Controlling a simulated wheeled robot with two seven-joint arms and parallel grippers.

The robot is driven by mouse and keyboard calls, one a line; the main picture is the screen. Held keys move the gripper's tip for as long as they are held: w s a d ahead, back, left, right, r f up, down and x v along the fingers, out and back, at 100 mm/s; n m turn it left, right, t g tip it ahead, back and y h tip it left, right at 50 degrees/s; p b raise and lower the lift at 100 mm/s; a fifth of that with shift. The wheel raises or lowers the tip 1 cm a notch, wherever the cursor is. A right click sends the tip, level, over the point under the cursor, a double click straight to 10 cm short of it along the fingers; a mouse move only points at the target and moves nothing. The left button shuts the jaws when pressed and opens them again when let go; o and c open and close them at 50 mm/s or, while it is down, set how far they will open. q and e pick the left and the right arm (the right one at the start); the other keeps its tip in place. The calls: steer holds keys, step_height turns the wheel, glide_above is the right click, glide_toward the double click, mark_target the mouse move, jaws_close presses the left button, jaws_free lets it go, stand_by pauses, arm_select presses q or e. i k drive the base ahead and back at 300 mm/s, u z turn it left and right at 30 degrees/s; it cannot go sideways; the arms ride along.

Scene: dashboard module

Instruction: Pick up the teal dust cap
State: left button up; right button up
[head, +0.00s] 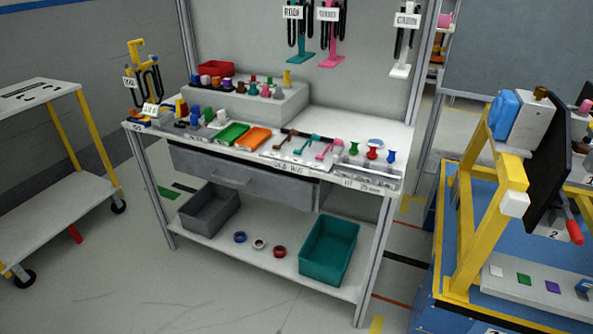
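The teal dust cap cannot be told for certain at this size. A teal tool-like piece (308,144) lies between a brown one and a pink one on the bench front. Neither of my grippers is in view.
A grey bin (209,213) and a teal bin (329,252) stand on the lower shelf with several rings between them. A white cart (52,190) stands left. A blue-topped station with a yellow frame (478,215) stands right. Floor in front is clear.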

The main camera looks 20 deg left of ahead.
mark_target(253, 91)
steer(key=u, duration=0.1)
steer(key=k, duration=0.45)
steer(key=u, duration=1.15)
steer(key=i, duration=0.85)
steer(key=z, duration=0.75)
